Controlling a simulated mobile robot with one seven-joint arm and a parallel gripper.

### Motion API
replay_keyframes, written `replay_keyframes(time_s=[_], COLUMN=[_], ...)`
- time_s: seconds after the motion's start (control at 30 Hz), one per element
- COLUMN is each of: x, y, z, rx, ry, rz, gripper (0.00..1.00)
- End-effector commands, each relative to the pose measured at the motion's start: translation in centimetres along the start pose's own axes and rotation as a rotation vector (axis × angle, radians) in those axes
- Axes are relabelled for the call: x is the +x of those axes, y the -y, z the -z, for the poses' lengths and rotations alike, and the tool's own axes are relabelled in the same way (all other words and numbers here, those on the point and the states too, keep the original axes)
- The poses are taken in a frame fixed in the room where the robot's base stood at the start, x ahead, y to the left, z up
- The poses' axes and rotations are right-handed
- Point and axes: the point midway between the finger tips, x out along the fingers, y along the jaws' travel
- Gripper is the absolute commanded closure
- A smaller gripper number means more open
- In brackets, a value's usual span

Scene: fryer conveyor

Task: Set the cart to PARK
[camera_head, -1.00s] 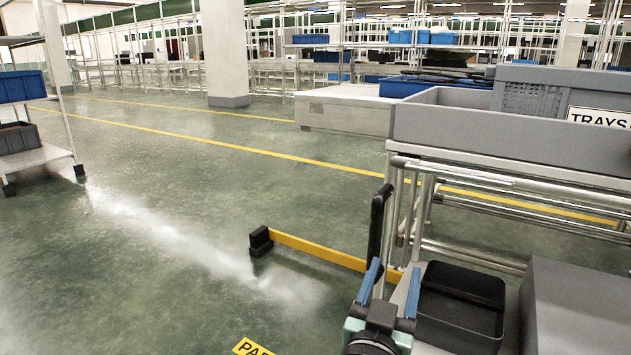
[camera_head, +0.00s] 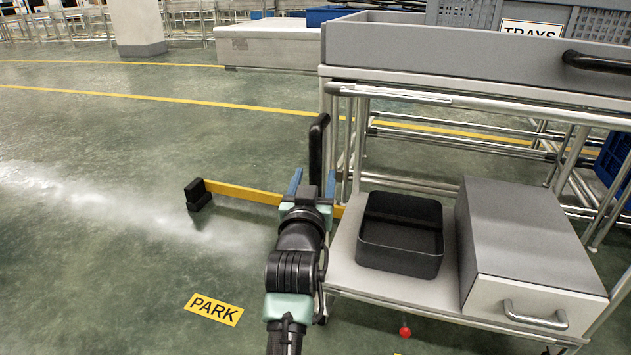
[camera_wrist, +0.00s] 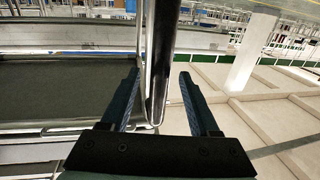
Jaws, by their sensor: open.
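The cart has a silver frame, a grey top tray (camera_head: 440,48) and a lower shelf (camera_head: 385,283). A black upright handle (camera_head: 317,150) stands at its left end. My gripper (camera_head: 312,185) is open, with its blue fingers pointing up at the handle's lower part. In the wrist view a dark, shiny upright bar (camera_wrist: 160,70) shows between the open fingers (camera_wrist: 162,102), nearer the left one; I cannot tell whether they touch. A yellow floor bar (camera_head: 245,192) with a black end block (camera_head: 198,194) runs behind my gripper. A yellow PARK label (camera_head: 214,308) lies on the floor.
The shelf carries a black bin (camera_head: 400,235) and a grey drawer box (camera_head: 530,240). A red ball (camera_head: 405,331) shows below the shelf's front edge. A crate with a TRAYS sign (camera_head: 531,28) stands behind. The green floor at left is clear.

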Motion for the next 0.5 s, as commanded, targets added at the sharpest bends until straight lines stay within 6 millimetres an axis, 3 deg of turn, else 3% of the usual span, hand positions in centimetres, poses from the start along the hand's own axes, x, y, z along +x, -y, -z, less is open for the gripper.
replay_keyframes(time_s=[0.2,0.5], x=[2.0,2.5], y=[0.0,0.0], z=[-0.1,0.1], rx=[0.000,0.000], ry=[-0.001,-0.001], rz=[0.000,0.000], gripper=[0.38,0.38])
